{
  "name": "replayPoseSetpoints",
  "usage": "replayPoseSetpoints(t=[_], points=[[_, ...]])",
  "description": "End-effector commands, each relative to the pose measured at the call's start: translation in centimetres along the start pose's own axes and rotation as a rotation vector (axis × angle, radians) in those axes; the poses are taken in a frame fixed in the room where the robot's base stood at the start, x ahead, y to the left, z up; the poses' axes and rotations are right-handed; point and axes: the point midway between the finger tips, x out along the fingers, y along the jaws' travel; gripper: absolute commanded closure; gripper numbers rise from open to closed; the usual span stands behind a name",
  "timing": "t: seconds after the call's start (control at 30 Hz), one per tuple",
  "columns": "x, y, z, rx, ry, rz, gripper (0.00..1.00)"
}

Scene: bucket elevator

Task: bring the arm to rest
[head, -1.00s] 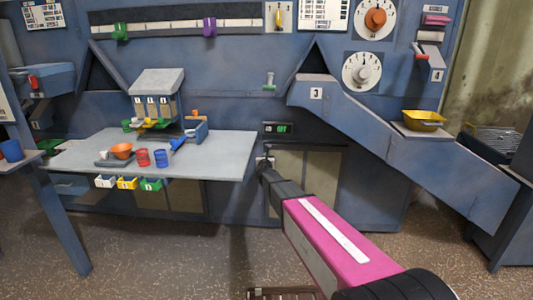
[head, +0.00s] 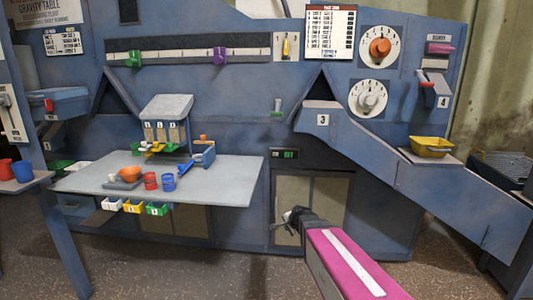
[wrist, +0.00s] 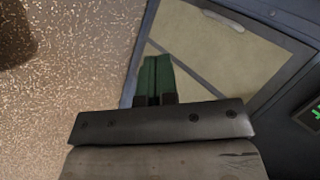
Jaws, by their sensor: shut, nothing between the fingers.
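My gripper (head: 294,214) is at the end of my pink arm, low in front of the machine's beige cabinet panels. In the wrist view its two green fingers (wrist: 157,78) lie side by side and closed, with nothing between them. Beyond the fingers the wrist view shows a beige panel (wrist: 215,50) in a blue frame and the speckled floor (wrist: 70,90). I cannot tell the gap between the fingertips and the panel.
A grey table (head: 215,185) with red and blue cups and an orange bowl is to the left. A small green-lit display (head: 284,153) is above the panels. A chute (head: 400,165) slopes right, with a yellow tray (head: 431,146) by it. The floor in front is open.

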Motion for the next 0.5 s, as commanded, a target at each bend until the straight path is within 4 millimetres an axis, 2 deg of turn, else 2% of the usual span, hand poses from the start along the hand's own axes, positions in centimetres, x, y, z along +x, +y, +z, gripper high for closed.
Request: replayPoseSetpoints(t=[0.03, 0.1, 0.3, 0.4, 0.5], points=[[-1.6, 2.4, 0.5, -0.11, -0.023, 0.066, 1.0], [-3.2, 5.3, 0.8, -0.28, -0.068, 0.162, 1.0], [-8.2, 12.9, 1.6, -0.699, -0.254, 0.396, 1.0], [-10.2, 15.4, 1.9, -0.839, -0.346, 0.47, 1.0], [-11.6, 16.9, 2.0, -0.926, -0.412, 0.513, 1.0]])
